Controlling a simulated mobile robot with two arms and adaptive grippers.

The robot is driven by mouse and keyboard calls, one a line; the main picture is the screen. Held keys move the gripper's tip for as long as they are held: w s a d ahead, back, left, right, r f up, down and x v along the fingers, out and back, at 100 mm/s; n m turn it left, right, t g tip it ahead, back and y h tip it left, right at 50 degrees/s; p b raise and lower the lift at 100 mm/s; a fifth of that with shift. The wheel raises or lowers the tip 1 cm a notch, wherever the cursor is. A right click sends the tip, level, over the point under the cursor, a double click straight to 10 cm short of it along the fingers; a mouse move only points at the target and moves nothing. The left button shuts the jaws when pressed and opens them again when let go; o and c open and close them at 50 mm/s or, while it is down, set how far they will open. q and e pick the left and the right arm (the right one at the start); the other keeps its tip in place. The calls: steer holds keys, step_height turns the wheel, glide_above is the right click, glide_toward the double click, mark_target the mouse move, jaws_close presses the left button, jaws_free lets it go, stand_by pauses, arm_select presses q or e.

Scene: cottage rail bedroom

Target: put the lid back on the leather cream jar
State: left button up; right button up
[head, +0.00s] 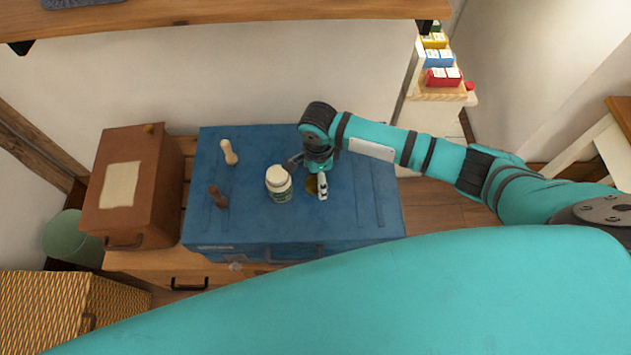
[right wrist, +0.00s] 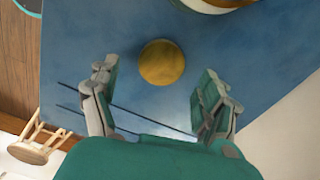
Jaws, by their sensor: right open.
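The leather cream jar (head: 279,185) is a pale jar with a label, standing upright on the blue chest. Part of its rim shows at the top edge of the right wrist view (right wrist: 212,5). The lid (right wrist: 162,62) is a round golden-brown disc lying flat on the chest, right of the jar; in the head view it (head: 312,187) is partly hidden by my gripper. My right gripper (head: 308,175) is open and empty above the lid. In the right wrist view its two fingers (right wrist: 159,78) stand either side of the lid, apart from it. My left gripper is not in view.
The blue chest (head: 365,215) has bare room at its right. A light wooden tool (head: 229,153) and a dark-handled one (head: 218,197) lie left of the jar. A brown box (head: 150,195) stands left of the chest. A shelf (head: 220,15) overhangs behind.

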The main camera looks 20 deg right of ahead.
mark_target(315, 184)
step_height(315, 184, down, 2)
steer(key=shift+f, duration=0.1)
steer(key=c, duration=0.9)
